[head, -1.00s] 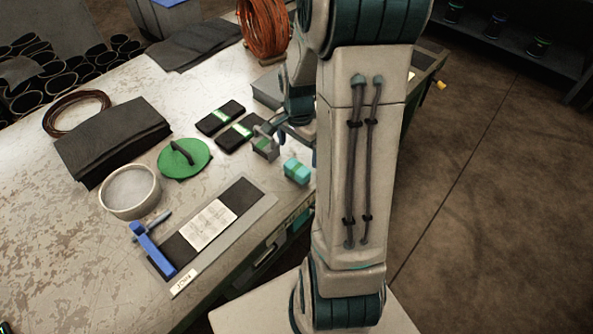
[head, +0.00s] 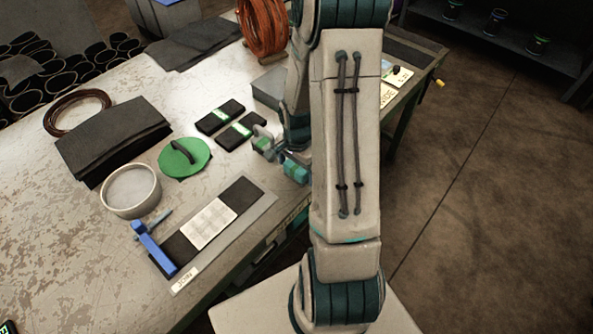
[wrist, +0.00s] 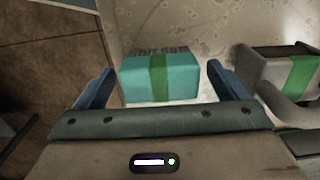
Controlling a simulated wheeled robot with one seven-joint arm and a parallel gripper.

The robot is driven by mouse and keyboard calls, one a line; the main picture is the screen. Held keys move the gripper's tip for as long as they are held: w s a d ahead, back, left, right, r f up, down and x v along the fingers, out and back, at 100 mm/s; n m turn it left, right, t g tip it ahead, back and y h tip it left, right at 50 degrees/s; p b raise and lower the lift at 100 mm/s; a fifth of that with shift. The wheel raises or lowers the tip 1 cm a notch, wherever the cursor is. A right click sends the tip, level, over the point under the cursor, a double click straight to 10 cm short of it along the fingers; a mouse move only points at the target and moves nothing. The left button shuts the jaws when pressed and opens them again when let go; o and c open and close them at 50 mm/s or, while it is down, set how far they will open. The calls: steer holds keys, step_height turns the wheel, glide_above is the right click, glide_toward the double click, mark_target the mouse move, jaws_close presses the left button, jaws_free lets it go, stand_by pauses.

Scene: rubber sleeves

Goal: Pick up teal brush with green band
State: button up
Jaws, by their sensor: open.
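The teal brush with the green band (wrist: 158,78) lies on the table in the wrist view, its dark bristles along its far edge. My gripper (wrist: 160,82) is open, with one blue finger on each side of the brush. A gap shows between the brush and the right finger; the left finger is close to the brush's left end. In the head view the brush (head: 296,169) is partly hidden by my gripper (head: 290,170) and arm, near the table's front edge.
A grey block with a green band and a handle (wrist: 280,75) sits close to the right of my gripper. Black packs with green bands (head: 220,117) and a green disc with a handle (head: 185,157) lie to the left. A board with a blue clamp (head: 154,250) lies in front.

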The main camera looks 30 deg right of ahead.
steer(key=c, duration=1.2)
steer(key=shift+r, duration=0.1)
steer(key=shift+r, duration=0.9)
step_height(320, 180, up, 2)
steer(key=shift+r+b, duration=0.15)
steer(key=shift+b, duration=0.15)
steer(key=s+d+r, duration=0.2)
steer(key=d, duration=0.1)
steer(key=s+d+r+b, duration=0.1)
steer(key=d+r, duration=0.1)
steer(key=d, duration=0.1)
steer(key=s+d+r, duration=0.2)
steer(key=d, duration=0.2)
steer(key=shift+s+d+r, duration=0.1)
steer(key=shift+s+r, duration=0.25)
steer(key=shift+o, duration=1.2)
